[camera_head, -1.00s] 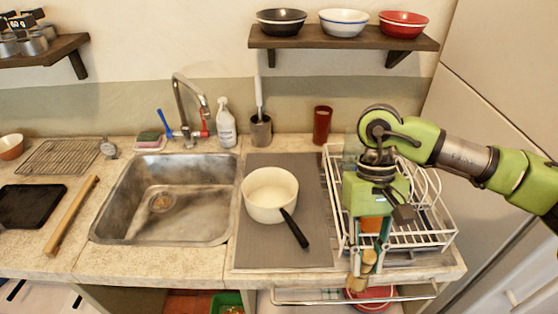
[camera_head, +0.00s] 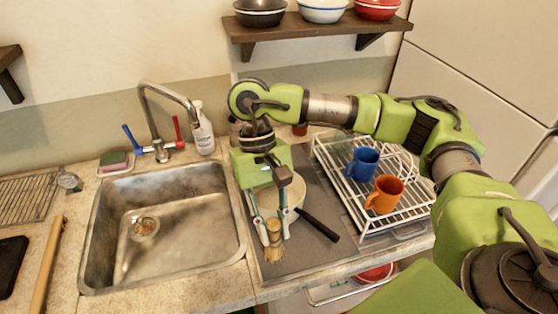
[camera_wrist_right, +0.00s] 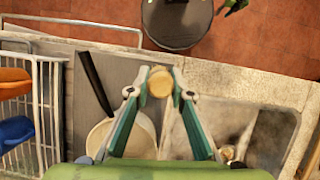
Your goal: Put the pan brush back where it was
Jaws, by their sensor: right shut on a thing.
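My right gripper (camera_head: 269,224) points down and is shut on the pan brush (camera_head: 273,249), a small brush with a wooden head and pale bristles. It is held in front of the white pot, above the left part of the grey mat (camera_head: 320,255). In the right wrist view the brush (camera_wrist_right: 160,83) shows as a round tan end between the fingertips (camera_wrist_right: 160,90). The white pot (camera_head: 295,198) with a black handle (camera_head: 318,225) is partly hidden behind the gripper. My left gripper is in no view.
A white dish rack (camera_head: 405,213) holds a blue mug (camera_head: 362,164) and an orange mug (camera_head: 384,194) on the right. The sink (camera_head: 120,205) lies left. A wall shelf (camera_head: 310,37) carries bowls above.

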